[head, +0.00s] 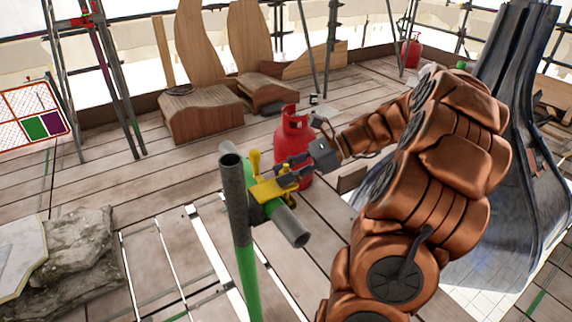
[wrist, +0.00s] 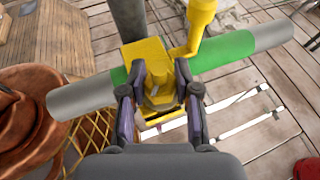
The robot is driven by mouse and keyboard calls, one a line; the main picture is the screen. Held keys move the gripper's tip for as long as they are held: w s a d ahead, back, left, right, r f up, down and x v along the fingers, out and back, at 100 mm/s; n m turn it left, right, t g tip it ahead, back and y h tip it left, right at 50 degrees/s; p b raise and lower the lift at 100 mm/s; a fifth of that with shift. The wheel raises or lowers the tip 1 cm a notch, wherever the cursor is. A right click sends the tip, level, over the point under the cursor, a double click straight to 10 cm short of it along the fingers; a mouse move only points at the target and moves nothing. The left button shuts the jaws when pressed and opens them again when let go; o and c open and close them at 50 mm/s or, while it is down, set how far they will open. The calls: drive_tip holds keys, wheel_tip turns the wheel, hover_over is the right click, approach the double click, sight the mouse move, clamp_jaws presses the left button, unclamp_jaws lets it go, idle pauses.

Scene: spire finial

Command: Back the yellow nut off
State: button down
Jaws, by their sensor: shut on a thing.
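A yellow scaffold coupler (head: 266,189) joins a grey upright tube with a green lower band (head: 237,200) to a short crossing tube (head: 290,229). The crossing tube is grey with green bands in the wrist view (wrist: 228,52). The coupler shows there as a yellow block (wrist: 143,54) with a yellow arm (wrist: 199,28) standing beside it. My gripper (head: 284,174) reaches the coupler from the right. In the wrist view its fingers (wrist: 161,92) are closed on the yellow nut (wrist: 160,99) at the coupler's near side. The fingers hide much of the nut and its thread.
A red gas bottle (head: 293,140) stands behind my gripper. Stone slabs (head: 75,250) lie at the left, wooden forms (head: 205,107) at the back. Gaps run between the deck boards (head: 150,195). A dark metal-clad spire (head: 515,80) rises at the right.

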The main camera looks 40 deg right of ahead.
drive_tip(key=n+g+y+p, duration=0.1)
drive_tip(key=n+g+p, duration=0.1)
drive_tip(key=g, duration=0.1)
drive_tip(key=shift+r, duration=0.1)
drive_tip(key=n+g+p, duration=0.2)
drive_tip(key=n+p, duration=0.1)
drive_tip(key=p, duration=0.1)
drive_tip(key=shift+r+g, duration=0.15)
drive_tip(key=shift+g, duration=0.25)
drive_tip(key=n+g+p, duration=0.2)
drive_tip(key=p, duration=0.5)
drive_tip(key=shift+g, duration=0.4)
drive_tip(key=n+p, duration=0.1)
drive_tip(key=p, duration=0.1)
drive_tip(key=shift+g+p, duration=0.3)
drive_tip(key=shift+p, duration=0.05)
drive_tip(key=shift+f+n+g+p, duration=0.3)
drive_tip(key=shift+g+p, duration=0.1)
drive_tip(key=shift+p, duration=0.2)
drive_tip(key=c, duration=0.8)
unclamp_jaws()
drive_tip(key=m+t+b, duration=0.1)
drive_tip(key=b, duration=0.3)
drive_tip(key=shift+f, duration=0.25)
